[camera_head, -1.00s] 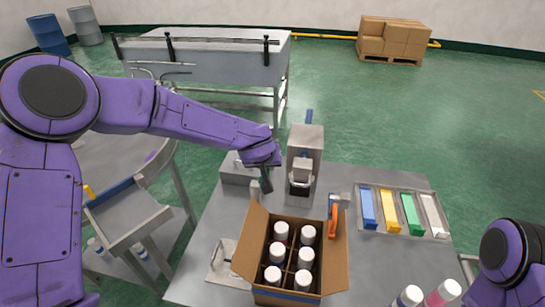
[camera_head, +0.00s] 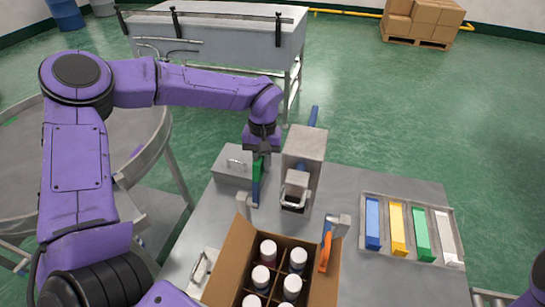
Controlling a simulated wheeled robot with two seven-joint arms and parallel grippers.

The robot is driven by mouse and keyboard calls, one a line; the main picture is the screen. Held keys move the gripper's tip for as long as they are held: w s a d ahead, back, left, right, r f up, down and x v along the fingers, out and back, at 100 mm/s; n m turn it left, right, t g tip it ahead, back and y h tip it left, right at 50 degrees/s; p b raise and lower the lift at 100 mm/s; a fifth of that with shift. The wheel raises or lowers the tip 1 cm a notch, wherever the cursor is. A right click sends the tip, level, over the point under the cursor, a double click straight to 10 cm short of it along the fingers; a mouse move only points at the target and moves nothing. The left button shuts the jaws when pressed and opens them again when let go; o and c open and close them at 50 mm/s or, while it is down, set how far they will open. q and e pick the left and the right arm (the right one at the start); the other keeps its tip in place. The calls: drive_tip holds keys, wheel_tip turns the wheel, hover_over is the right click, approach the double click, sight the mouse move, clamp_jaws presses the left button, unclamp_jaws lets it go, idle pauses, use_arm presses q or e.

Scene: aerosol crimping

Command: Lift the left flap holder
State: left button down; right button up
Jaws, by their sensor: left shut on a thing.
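My left gripper (camera_head: 259,153) is shut on a narrow green and blue piece (camera_head: 256,180), which looks like the left flap holder. The piece hangs upright from the fingers, left of the grey press. A small grey bracket (camera_head: 243,204) stands just below it; I cannot tell whether they touch. The open carton (camera_head: 228,257) is in front, with its left flap spread outward. An orange piece (camera_head: 325,250), likely the right flap holder, is at the carton's right flap beside another grey bracket (camera_head: 341,224). My right gripper is out of view.
The grey press (camera_head: 304,146) stands close right of my left gripper. A grey box with a handle (camera_head: 231,168) is close on its left. Several white-capped bottles (camera_head: 268,249) stand in the carton. A tray (camera_head: 384,252) of coloured pieces lies at the right.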

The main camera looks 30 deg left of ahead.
use_arm(q)
drive_tip(key=shift+f, duration=0.1)
idle(0.5)
drive_tip(key=c, duration=1.2)
unclamp_jaws()
drive_tip(key=shift+o, duration=0.3)
drive_tip(key=shift+w+d, duration=0.1)
drive_tip(key=shift+w, duration=0.1)
wheel_tip(320, 180, up, 10)
drive_tip(key=w, duration=0.2)
drive_tip(key=shift+a, duration=0.25)
